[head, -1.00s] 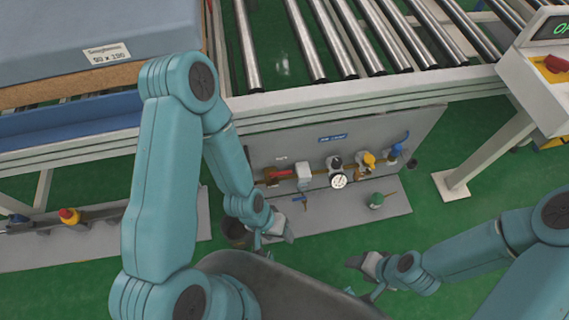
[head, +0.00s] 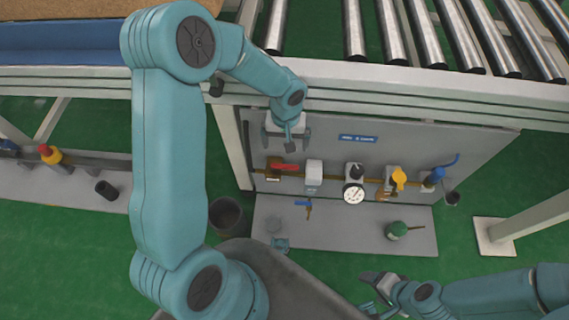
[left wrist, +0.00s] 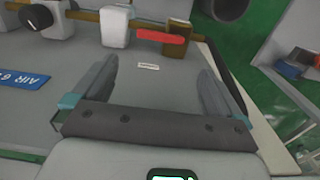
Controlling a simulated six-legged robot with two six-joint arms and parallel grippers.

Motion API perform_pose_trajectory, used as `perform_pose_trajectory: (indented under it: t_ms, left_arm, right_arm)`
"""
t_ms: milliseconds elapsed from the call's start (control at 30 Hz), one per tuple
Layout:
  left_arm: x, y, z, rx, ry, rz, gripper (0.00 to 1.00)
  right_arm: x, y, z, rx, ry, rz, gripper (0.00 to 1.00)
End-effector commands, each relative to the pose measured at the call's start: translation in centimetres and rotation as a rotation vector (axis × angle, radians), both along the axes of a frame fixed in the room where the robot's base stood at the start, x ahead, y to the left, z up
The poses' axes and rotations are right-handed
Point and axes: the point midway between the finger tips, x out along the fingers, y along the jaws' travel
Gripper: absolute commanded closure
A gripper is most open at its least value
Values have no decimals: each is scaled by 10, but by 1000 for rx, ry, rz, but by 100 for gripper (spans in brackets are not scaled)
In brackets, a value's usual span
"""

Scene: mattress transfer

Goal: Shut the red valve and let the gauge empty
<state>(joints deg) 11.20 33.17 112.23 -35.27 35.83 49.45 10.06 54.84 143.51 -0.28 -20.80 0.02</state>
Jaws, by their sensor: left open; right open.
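The red valve handle (head: 285,167) sits at the left end of a brass pipe on a grey panel and lies roughly along the pipe. It also shows in the left wrist view (left wrist: 160,36), beyond and between my open fingers. The round white gauge (head: 354,193) is farther right on the pipe; its needle is too small to read. My left gripper (head: 286,140) is open and empty, just above the red handle and apart from it. My right gripper (head: 374,288) is open and empty, low in front of the panel's base.
A yellow valve (head: 399,178) and a blue valve (head: 437,174) sit right of the gauge. A small blue-handled tap (head: 304,205) hangs below the pipe. A green object (head: 397,229) stands on the grey base plate (head: 345,240). A dark bucket (head: 227,214) stands left. The conveyor frame (head: 400,90) overhangs the panel.

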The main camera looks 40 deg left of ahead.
Motion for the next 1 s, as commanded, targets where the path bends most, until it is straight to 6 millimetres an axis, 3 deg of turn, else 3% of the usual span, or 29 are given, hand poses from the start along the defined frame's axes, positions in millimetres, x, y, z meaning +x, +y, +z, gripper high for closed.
perform_pose_trajectory:
  t_ms: [33, 200, 400, 600, 900, 1000]
  left_arm:
    - [-2, 1, -18, -1, 5, -2, 0]
    - [-5, 3, -59, -2, 6, -2, 0]
    - [-5, 4, -96, -2, 3, -2, 0]
    - [-3, 5, -112, -2, 0, -1, 0]
    - [-1, 4, -113, -2, -1, 0, 0]
    - [0, 3, -113, -1, -1, 0, 33]
  right_arm:
    - [0, 0, -7, 0, 0, 0, 31]
    - [0, 0, -19, 0, 0, 0, 31]
    - [0, 0, -29, 0, 0, 0, 31]
    - [0, 0, -33, 0, 0, 0, 31]
    - [0, 0, -33, 0, 0, 0, 31]
    - [0, 0, -33, 0, 0, 0, 31]
